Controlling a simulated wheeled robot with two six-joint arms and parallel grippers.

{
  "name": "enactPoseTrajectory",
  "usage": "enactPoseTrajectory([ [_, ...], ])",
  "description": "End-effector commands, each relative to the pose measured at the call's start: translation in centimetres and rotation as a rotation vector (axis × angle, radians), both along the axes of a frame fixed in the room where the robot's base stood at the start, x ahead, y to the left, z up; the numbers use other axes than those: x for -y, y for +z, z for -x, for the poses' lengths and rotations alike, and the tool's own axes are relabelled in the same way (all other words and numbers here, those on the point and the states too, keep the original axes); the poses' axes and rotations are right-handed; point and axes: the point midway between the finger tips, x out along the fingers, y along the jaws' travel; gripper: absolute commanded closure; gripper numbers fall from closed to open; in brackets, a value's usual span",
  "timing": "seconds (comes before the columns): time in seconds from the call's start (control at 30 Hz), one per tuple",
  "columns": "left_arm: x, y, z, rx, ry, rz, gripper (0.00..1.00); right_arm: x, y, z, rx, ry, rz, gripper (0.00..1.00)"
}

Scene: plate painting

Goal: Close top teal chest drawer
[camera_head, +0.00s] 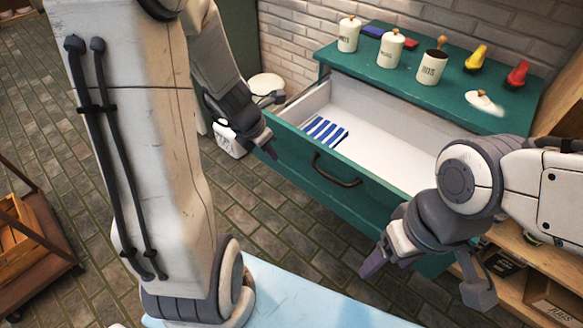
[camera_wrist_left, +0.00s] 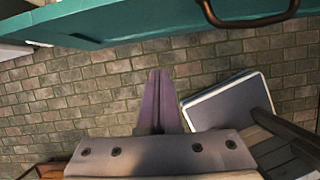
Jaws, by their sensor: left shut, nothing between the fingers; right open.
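The teal chest (camera_head: 470,112) has its top drawer (camera_head: 385,122) pulled out, with its white inside showing. The drawer's teal front carries a dark curved handle (camera_head: 335,172), and the handle also shows at the top of the left wrist view (camera_wrist_left: 250,20). My left gripper (camera_head: 272,152) is shut and empty near the left end of the drawer front; I cannot tell if it touches it. In the left wrist view its fingers (camera_wrist_left: 160,95) point toward the teal front, below its edge. My right gripper (camera_head: 425,278) is open and empty, in front of the drawer's right part.
A blue-and-white striped cloth (camera_head: 325,131) lies in the drawer. A light blue surface (camera_head: 300,300) lies at the bottom.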

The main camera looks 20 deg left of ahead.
Motion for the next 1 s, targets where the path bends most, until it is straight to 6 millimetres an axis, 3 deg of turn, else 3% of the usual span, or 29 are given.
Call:
enactPoseTrajectory([
  [0.1, -1.0, -1.4, -0.2, -0.006, 0.084, 0.015, 1.00, 0.0, -1.0, 0.0, 0.001, 0.000, -0.001, 0.28],
  [0.27, -0.6, -3.8, -1.0, -0.009, 0.081, 0.016, 1.00, 0.0, -2.7, 0.0, 0.001, 0.000, -0.001, 0.28],
  [0.6, 0.4, -10.6, -3.6, -0.007, 0.075, 0.015, 1.00, 0.0, -7.5, 0.0, 0.001, 0.000, -0.001, 0.28],
  [0.7, 0.9, -9.5, -5.2, -0.006, 0.073, 0.014, 1.00, 0.0, -5.9, 0.0, 0.000, 0.000, 0.000, 0.28],
  [1.0, 1.6, -9.7, -7.3, -0.006, 0.074, 0.014, 1.00, 0.0, -5.2, 0.0, 0.001, 0.000, -0.001, 0.28],
])
